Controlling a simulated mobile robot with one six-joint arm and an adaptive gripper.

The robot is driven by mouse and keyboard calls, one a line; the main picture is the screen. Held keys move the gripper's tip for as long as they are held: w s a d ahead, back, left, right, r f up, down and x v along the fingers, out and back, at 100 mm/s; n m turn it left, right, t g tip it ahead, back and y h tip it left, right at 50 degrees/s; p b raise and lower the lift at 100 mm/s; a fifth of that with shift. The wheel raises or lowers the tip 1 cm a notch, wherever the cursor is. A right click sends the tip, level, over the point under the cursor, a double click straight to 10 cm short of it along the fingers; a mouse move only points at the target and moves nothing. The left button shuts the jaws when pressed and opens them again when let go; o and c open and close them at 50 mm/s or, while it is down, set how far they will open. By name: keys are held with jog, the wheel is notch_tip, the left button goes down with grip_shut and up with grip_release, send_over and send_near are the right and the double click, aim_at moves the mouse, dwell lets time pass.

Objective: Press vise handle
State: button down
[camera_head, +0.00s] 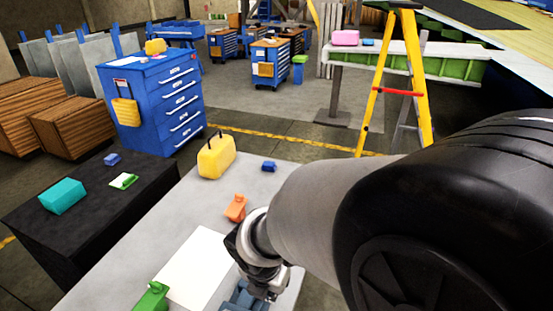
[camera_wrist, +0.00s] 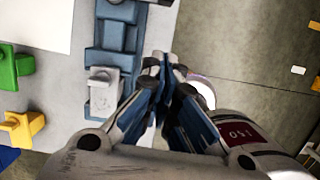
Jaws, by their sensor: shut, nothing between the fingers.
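The blue-grey vise (camera_wrist: 112,62) is on the pale table at the upper left of the wrist view. In the head view its blue body (camera_head: 243,298) shows at the bottom edge, partly covered by my arm. My gripper (camera_wrist: 162,68) is shut and empty, its fingertips just right of the vise, near the table's edge. I cannot tell whether the fingertips touch the vise. The vise handle cannot be made out clearly; the fingers may hide it. In the head view my gripper's fingers are hardly visible.
A black table (camera_head: 95,205) stands to the left. Floor lies right of the table edge.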

jog(key=shift+a+f+n, duration=0.2)
jog(key=shift+n, duration=0.1)
jog(key=w+d+f+b, duration=0.2)
jog(key=w+f+b, duration=0.4)
jog(key=f, duration=0.3)
jog(key=shift+d+f, duration=0.15)
jog(key=shift+f, duration=0.2)
jog(key=shift+w+p, duration=0.1)
jog(key=shift+p, duration=0.2)
jog(key=shift+w+d+n+p, duration=0.25)
jog(key=shift+n+p, duration=0.15)
jog(key=shift+p, duration=0.15)
